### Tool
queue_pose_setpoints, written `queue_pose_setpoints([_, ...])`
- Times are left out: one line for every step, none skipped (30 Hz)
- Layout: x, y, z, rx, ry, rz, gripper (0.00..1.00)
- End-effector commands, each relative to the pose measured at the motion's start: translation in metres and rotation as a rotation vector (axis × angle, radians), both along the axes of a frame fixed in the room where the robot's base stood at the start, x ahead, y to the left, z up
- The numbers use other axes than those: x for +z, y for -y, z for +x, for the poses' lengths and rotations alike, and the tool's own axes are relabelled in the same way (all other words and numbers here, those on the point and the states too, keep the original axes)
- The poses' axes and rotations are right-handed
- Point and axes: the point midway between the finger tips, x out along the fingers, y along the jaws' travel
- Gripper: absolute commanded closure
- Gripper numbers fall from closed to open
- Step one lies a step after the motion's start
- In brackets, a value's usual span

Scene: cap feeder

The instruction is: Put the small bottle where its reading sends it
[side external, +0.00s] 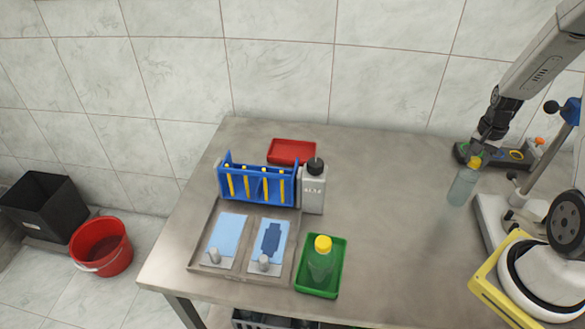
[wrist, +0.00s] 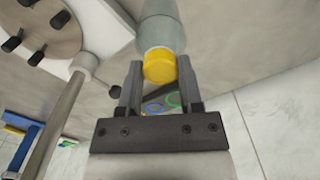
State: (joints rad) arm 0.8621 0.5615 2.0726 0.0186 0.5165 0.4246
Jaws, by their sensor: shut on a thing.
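My gripper (side external: 477,151) is at the right of the table in the side view, shut on the yellow cap of a small pale blue-grey bottle (side external: 462,188). The bottle hangs slightly tilted below the fingers; I cannot tell whether its base touches the table. In the wrist view the yellow cap (wrist: 159,66) sits between the fingertips (wrist: 160,72), with the bottle body (wrist: 161,32) beyond it. No reading is legible. A second bottle, green with a yellow cap (side external: 321,262), stands in a green tray (side external: 304,291) at the front.
A blue rack (side external: 257,189) with yellow-marked slots, a grey black-capped bottle (side external: 313,190) and a red tray (side external: 291,151) stand left. A grey tray (side external: 204,270) holds two blue pads. A stand with clamps (side external: 493,212) is right. A black bin (side external: 45,208) and red bucket (side external: 102,247) are on the floor.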

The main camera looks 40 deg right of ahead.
Motion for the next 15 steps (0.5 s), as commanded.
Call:
queue_pose_setpoints([0.0006,0.0004,0.0003,0.000,0.001,-0.002,1.00])
queue_pose_setpoints([0.0006,0.0004,0.0003,0.000,0.001,-0.002,1.00])
queue_pose_setpoints([0.0006,0.0004,0.0003,0.000,0.001,-0.002,1.00])
queue_pose_setpoints([0.0006,0.0003,0.0003,0.000,0.001,-0.002,1.00])
queue_pose_setpoints([0.0005,0.0003,0.0003,0.000,0.001,-0.001,1.00])
queue_pose_setpoints([0.0000,0.0003,0.0003,0.000,0.001,-0.001,1.00])
queue_pose_setpoints([-0.0007,0.0004,0.0002,0.000,0.000,-0.001,1.00])
queue_pose_setpoints([-0.0014,0.0003,0.0002,0.000,0.000,-0.001,1.00])
queue_pose_setpoints([-0.0022,0.0003,0.0002,0.000,0.000,-0.001,1.00])
queue_pose_setpoints([-0.0029,0.0003,0.0002,0.000,0.000,-0.001,1.00])
queue_pose_setpoints([-0.0028,0.0002,0.0001,0.000,0.000,-0.001,0.45])
queue_pose_setpoints([-0.0027,0.0002,0.0001,0.000,0.000,-0.001,0.32])
queue_pose_setpoints([-0.0027,0.0002,0.0001,0.000,0.000,-0.001,0.22])
queue_pose_setpoints([-0.0026,0.0002,0.0001,0.000,0.000,-0.001,0.19])
queue_pose_setpoints([-0.0026,0.0002,0.0001,0.000,0.000,-0.001,0.19])
